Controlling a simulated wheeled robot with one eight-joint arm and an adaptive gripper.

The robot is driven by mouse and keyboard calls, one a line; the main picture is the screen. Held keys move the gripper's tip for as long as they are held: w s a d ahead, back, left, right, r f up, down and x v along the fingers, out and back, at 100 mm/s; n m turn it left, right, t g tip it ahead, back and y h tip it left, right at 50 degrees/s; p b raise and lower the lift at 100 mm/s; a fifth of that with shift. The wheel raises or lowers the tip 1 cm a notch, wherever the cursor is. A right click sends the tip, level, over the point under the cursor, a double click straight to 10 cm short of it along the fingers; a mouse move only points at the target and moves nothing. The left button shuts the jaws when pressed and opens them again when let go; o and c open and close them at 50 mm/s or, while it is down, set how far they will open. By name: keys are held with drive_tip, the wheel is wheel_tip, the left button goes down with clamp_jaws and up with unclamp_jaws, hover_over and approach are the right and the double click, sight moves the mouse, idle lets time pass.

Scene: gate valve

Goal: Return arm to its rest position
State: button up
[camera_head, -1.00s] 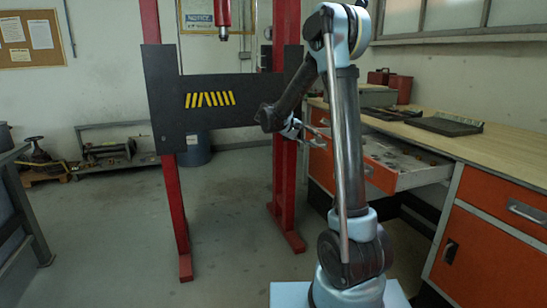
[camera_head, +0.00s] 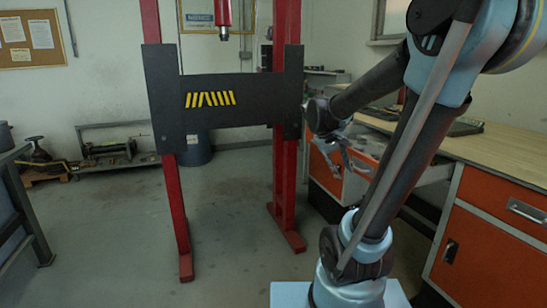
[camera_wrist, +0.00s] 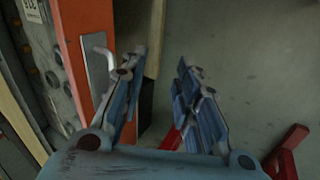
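My gripper (camera_head: 346,164) hangs from my bent arm, in front of the open drawer on the right side of the head view. In the wrist view my gripper (camera_wrist: 163,62) has its two blue-grey fingers spread apart with nothing between them. The grey floor shows through the gap. My arm's elbow is high at the upper right of the head view, and the forearm slopes down to the left.
An orange-fronted drawer (camera_head: 325,172) stands open under the workbench (camera_head: 510,148); its orange front (camera_wrist: 90,40) is close beside my left finger in the wrist view. A red press frame (camera_head: 286,190) with a black plate (camera_head: 220,118) stands left of my gripper. Floor in front is clear.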

drive_tip(key=s+a+f+m+y, duration=0.1)
drive_tip(key=s+a+f+y, duration=0.1)
drive_tip(key=s+f, duration=0.3)
drive_tip(key=s+a+f+m+y, duration=0.1)
drive_tip(key=s+a+f+y, duration=0.2)
drive_tip(key=s, duration=1)
wheel_tip(320, 180, down, 3)
drive_tip(key=shift+s+f, duration=0.15)
drive_tip(key=shift+f, duration=0.05)
drive_tip(key=shift+a, duration=0.1)
drive_tip(key=shift+w+f, duration=0.2)
drive_tip(key=shift+w, duration=0.25)
